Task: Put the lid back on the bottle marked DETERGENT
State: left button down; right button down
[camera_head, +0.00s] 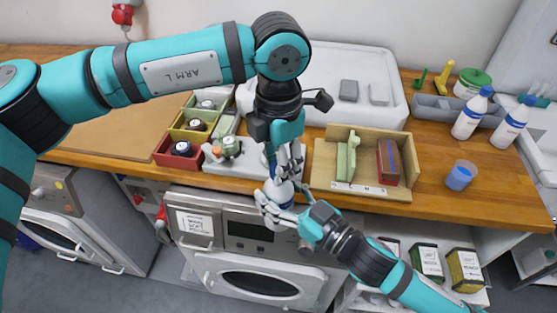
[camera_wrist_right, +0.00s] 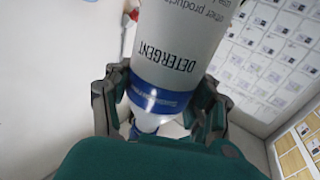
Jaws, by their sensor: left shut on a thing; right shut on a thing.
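The white bottle marked DETERGENT (camera_wrist_right: 180,45) with a blue band fills the middle of the right wrist view. In the head view the bottle (camera_head: 278,191) is in front of the counter edge, above the washing machine. My right gripper (camera_head: 279,205) is shut around it, with fingers on both sides in the wrist view (camera_wrist_right: 158,100). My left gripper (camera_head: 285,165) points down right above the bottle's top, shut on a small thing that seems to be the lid. Its fingers mostly hide that thing, and I cannot tell whether it touches the bottle.
A wooden tray (camera_head: 322,165) with a green item and a brown box lies right of the grippers. Coloured bins (camera_head: 168,157) stand left. Two white bottles (camera_head: 468,118) (camera_head: 508,127) and a blue cup (camera_head: 460,176) stand right. A washing machine (camera_head: 200,262) is below the counter.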

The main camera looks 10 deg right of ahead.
pick_arm(q)
jog(key=m, duration=1.5)
jog(key=shift+w, duration=0.1)
jog(key=c, duration=0.9)
grip_release()
notch_tip(320, 180, up, 12)
jog(key=shift+f, duration=0.1)
